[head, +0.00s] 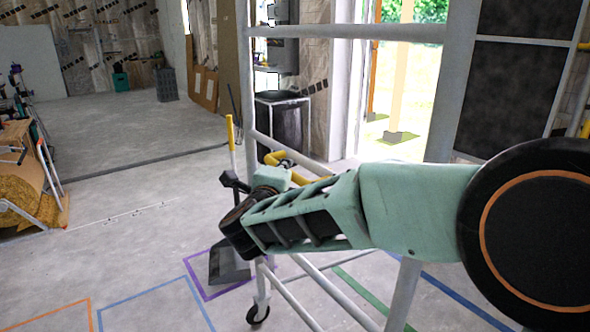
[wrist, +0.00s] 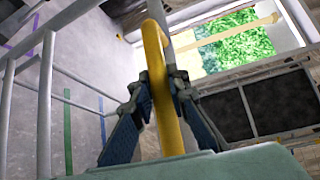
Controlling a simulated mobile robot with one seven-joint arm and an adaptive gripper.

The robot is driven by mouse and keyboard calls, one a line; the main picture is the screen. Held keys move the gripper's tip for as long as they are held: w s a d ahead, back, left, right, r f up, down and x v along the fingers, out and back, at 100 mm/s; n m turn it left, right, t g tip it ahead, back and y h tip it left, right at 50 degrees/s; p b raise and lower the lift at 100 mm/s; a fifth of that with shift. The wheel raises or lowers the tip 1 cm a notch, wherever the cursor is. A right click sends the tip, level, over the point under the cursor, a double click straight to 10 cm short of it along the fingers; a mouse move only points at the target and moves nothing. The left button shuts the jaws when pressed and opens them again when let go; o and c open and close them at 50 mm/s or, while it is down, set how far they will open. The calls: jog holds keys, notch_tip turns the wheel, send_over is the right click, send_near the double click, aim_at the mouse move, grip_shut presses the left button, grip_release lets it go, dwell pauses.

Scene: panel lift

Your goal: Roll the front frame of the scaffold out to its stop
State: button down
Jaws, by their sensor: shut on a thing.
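The front frame (head: 345,32) of the scaffold is made of pale grey tubes and stands upright in front of me. A caster wheel (head: 258,314) is at its foot on the floor. A yellow handle (head: 272,158) sticks out from the frame; it also shows in the wrist view (wrist: 153,38). My gripper (wrist: 159,88) is shut on the yellow handle, with a dark pad on either side of it. In the head view my arm hides part of the frame and most of the grip.
Coloured tape lines, purple, blue, orange (head: 50,314) and green, mark the concrete floor. A grey dustpan (head: 228,265) with an upright handle stands beside the frame. A wooden bench (head: 20,185) is at the left. The floor at left centre is open. Dark panels (head: 505,85) are at the right.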

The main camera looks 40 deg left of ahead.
jog(key=shift+s+a+f, duration=0.15)
jog(key=shift+s+f, duration=0.05)
jog(key=shift+s, duration=0.05)
jog(key=c, duration=1.9)
grip_release()
jog(key=shift+s+r, duration=0.1)
jog(key=shift+o, duration=0.3)
jog(key=shift+r, duration=0.1)
jog(key=v, duration=1.2)
